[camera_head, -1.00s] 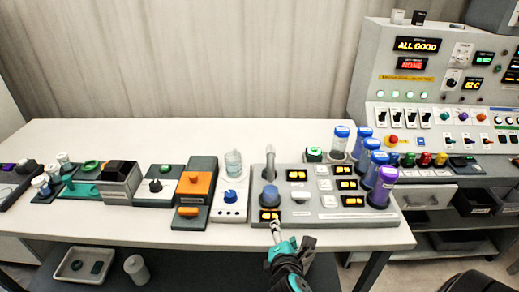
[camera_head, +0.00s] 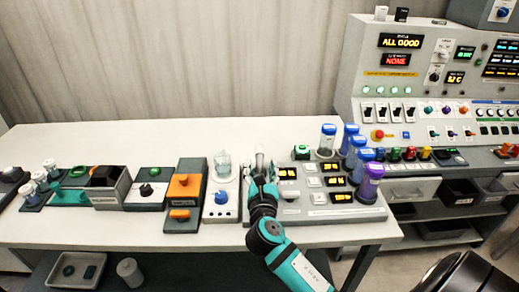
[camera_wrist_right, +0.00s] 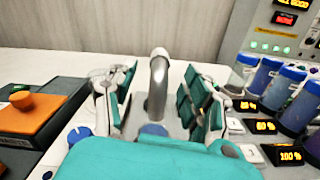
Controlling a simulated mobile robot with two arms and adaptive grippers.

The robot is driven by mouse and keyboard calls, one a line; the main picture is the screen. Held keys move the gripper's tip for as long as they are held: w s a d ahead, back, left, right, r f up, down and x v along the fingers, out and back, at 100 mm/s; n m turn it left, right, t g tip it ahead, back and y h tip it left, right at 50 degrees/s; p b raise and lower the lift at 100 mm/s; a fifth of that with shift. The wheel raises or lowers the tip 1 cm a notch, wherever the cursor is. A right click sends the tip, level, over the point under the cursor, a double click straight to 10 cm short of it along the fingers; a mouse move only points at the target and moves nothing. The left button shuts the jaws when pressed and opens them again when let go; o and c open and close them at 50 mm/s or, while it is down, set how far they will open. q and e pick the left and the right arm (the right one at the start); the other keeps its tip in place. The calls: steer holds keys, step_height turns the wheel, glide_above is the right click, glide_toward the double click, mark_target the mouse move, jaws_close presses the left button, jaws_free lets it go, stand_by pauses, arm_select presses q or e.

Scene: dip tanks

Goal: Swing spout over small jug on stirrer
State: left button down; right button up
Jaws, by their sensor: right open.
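The spout (camera_wrist_right: 158,85) is a grey curved pipe standing upright in the right wrist view, with a blue part at its foot. My right gripper (camera_wrist_right: 160,100) is open, with one finger on each side of the spout and gaps showing. In the head view the right gripper (camera_head: 259,168) covers most of the spout. The small clear jug (camera_head: 223,168) stands on the white stirrer (camera_head: 220,203) with a blue knob, just left of the gripper. My left gripper is not in view.
Right of the gripper, the grey dispenser panel (camera_head: 318,211) has lit displays and several blue- and purple-capped bottles (camera_head: 368,182). Left of the stirrer is an orange-topped device (camera_head: 184,186). A control console (camera_head: 420,80) stands at the right.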

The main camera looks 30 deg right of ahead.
mark_target(260, 155)
steer(key=x, duration=0.7)
steer(key=shift+w+d+p, duration=0.15)
steer(key=shift+p, duration=0.2)
jaws_close()
